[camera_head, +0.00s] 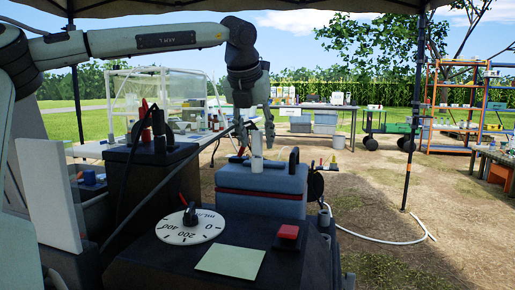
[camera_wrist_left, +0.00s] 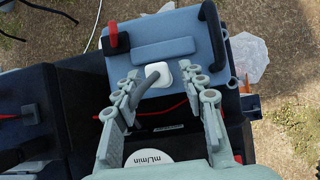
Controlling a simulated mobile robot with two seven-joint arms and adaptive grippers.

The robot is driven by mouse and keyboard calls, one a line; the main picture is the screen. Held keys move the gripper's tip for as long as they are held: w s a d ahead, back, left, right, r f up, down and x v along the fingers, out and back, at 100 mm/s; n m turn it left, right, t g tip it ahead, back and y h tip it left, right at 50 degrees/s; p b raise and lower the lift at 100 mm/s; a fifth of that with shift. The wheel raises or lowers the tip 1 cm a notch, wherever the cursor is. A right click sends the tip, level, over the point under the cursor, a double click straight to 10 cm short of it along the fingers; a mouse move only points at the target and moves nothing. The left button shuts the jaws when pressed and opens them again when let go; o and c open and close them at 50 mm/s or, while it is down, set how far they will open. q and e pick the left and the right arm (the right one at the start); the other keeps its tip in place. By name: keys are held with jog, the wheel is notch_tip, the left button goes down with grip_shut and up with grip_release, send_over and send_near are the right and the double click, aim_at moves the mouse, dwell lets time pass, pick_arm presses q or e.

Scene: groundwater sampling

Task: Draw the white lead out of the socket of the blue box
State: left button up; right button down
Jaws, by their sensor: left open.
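The blue box (camera_head: 262,181) stands behind the dark console, with a dark red band around it. The white lead's plug (camera_head: 257,150) stands upright on its lid. In the left wrist view the pale plug (camera_wrist_left: 158,73) sits on the lid of the blue box (camera_wrist_left: 190,24), with a grey stub or cable bending down to the left. The socket is hidden under the plug. My left gripper (camera_head: 256,137) is open and points down over the lid. In the left wrist view its fingers (camera_wrist_left: 163,81) are on either side of the plug, apart from it. My right gripper is not in view.
A black handle (camera_head: 293,160) rises at the lid's right end, and a red-and-black part (camera_wrist_left: 116,37) at its other end. The console in front carries a white dial (camera_head: 190,226), a red button (camera_head: 288,232) and a pale green pad (camera_head: 230,261). A tent pole (camera_head: 413,120) stands right.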

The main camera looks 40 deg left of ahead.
pick_arm(q)
grip_shut()
jog(key=shift+r, duration=0.15)
jog(key=shift+r+p, duration=2.15)
jog(key=shift+r, duration=0.55)
